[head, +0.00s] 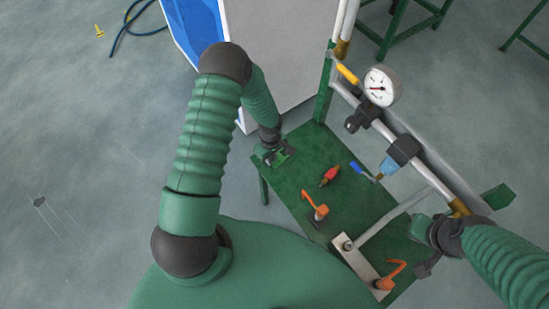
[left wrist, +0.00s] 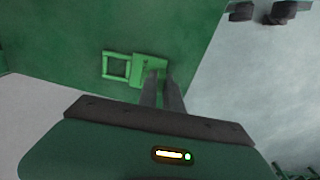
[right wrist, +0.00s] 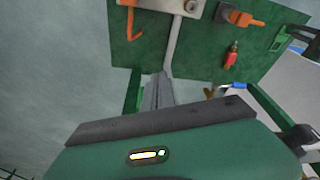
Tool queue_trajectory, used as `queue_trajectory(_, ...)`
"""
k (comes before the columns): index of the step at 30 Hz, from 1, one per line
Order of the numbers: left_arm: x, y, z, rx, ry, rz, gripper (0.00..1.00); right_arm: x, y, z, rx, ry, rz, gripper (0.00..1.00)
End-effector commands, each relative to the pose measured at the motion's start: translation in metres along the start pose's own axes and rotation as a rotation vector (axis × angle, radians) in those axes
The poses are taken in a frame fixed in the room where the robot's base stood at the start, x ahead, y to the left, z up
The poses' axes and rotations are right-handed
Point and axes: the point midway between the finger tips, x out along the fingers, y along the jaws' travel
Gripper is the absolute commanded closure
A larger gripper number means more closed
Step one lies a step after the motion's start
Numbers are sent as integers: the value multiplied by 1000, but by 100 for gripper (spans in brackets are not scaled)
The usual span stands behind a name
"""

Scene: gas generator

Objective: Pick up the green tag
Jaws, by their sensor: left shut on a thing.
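The green tag (left wrist: 118,66) is a flat bright green piece with an open square frame at one end, seen over the dark green table top in the left wrist view. My left gripper (left wrist: 160,78) is shut on the tag's solid end. In the head view my left gripper (head: 278,155) is at the table's far left corner, and the tag is hard to make out there. My right gripper (right wrist: 158,80) is shut and empty. In the head view my right gripper (head: 424,234) is at the right side of the table.
The green table (head: 300,160) carries a red piece (head: 329,176), orange handles (head: 314,204) and a metal bracket (head: 362,262). A pipe with a pressure gauge (head: 381,86) and a blue handle (head: 361,170) runs along its right side. A grey and blue cabinet (head: 275,50) stands behind.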

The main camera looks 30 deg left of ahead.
Motion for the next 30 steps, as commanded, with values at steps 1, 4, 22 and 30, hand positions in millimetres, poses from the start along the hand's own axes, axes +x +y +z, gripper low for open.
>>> queue_trajectory(1, 1, -1, 1, 1, -2, -2, 100, 0, 0, 0, 0, 0, 0, 100)
queue_trajectory(4, -3, 0, 1, 0, -1, -1, 100, 0, 0, 0, 0, 0, 0, 100)
queue_trajectory(22, -42, -77, -4, -2, -1, -2, 100, 2, 0, 0, 0, 0, 0, 100)
queue_trajectory(30, -47, -133, -6, -1, -2, 0, 100, 4, 0, 1, 0, 0, 0, 100)
